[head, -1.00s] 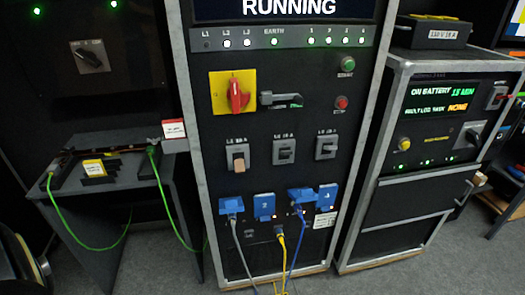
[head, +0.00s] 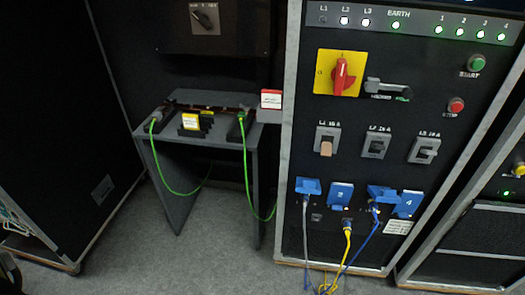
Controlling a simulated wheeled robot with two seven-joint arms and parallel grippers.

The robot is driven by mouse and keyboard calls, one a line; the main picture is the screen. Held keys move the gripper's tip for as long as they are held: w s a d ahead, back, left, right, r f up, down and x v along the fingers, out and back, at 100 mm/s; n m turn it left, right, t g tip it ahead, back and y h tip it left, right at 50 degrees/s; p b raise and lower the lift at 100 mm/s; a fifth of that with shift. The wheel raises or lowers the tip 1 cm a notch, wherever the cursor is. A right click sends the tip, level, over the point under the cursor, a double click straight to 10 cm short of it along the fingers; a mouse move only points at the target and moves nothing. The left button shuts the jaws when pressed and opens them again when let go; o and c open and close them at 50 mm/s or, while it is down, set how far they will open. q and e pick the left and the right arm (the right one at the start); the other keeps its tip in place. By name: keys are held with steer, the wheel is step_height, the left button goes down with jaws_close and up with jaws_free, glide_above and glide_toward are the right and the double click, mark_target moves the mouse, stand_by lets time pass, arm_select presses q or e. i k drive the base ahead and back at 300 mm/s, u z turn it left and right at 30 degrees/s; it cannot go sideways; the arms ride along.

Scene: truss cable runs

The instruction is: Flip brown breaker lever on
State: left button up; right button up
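The brown breaker lever (head: 326,149) is in the head view, on the leftmost of three breakers on the black rack panel, under a label that seems to read L1 16 A. The lever sits low in its grey housing (head: 327,132). The two breakers to its right, the middle one (head: 375,145) and the right one (head: 424,150), have dark or grey levers. On the lamp row above, the L1 lamp (head: 323,20) is dark while the L2 lamp (head: 344,20) and L3 lamp (head: 366,22) are lit. Neither of my grippers shows.
A red rotary switch on a yellow plate (head: 325,73) sits above the breakers. Blue sockets (head: 340,194) with plugged cables are below. A small grey table (head: 164,142) with green cables stands left of the rack. Grey floor (head: 225,265) is open in front.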

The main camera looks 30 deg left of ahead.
mark_target(326, 151)
steer(key=u, duration=0.35)
steer(key=k, duration=1.3)
steer(key=z, duration=0.65)
steer(key=i, duration=0.7)
steer(key=z, duration=0.45)
steer(key=i, duration=0.9)
steer(key=u, duration=0.9)
steer(key=i, duration=0.55)
steer(key=u, duration=0.5)
